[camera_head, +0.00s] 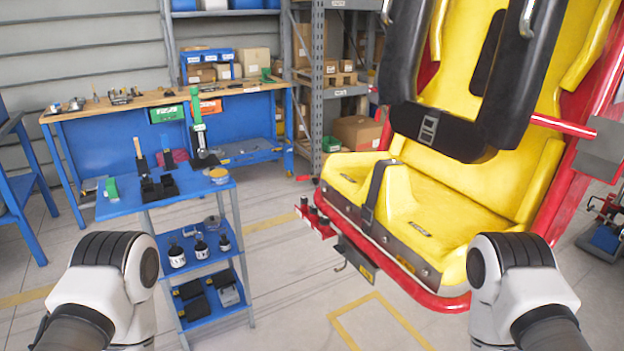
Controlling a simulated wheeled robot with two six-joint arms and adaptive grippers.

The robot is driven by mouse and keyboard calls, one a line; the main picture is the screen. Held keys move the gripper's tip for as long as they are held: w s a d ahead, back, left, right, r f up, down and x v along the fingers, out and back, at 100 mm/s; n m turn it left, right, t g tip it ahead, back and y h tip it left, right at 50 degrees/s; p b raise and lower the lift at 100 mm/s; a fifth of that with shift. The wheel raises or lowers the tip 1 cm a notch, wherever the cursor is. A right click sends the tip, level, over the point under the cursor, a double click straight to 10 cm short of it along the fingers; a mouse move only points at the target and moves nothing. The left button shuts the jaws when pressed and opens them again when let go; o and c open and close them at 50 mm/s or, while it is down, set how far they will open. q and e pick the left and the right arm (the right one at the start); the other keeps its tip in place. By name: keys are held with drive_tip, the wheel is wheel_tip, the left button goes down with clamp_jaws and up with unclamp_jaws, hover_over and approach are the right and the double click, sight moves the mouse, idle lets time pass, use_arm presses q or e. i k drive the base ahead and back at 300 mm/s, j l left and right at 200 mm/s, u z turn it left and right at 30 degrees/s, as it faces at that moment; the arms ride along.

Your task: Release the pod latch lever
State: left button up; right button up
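A yellow coaster seat pod (440,195) in a red frame fills the right of the head view. Black padded restraints (525,75) hang over the seat, with a buckled black belt (428,128) across them. At the pod's lower left side is a red part with several upright knobs (315,217). Below it sits a dark bracket (356,258) with a small bent metal hook (339,267). I cannot tell which of these is the latch lever, or its state. Only my white arm links show, at the bottom left and bottom right; both grippers are out of view.
A blue tiered cart (208,258) with bottles and small tools stands left of the pod. Behind it are a wooden-topped workbench (150,98) and grey shelving (318,70) with boxes. Open floor with yellow lines (375,318) lies between cart and pod.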

sight(299, 178)
drive_tip(key=i+j+z, duration=0.1)
drive_tip(key=z, duration=0.4)
drive_tip(key=i+j+z, duration=0.15)
drive_tip(key=j, duration=0.25)
drive_tip(key=i+j+z, duration=0.2)
drive_tip(key=j, duration=0.25)
drive_tip(key=i+j+z, duration=0.15)
drive_tip(key=j, duration=0.3)
drive_tip(key=j+z, duration=0.15)
drive_tip(key=j, duration=0.3)
drive_tip(key=i+j+z, duration=0.2)
drive_tip(key=j, duration=0.85)
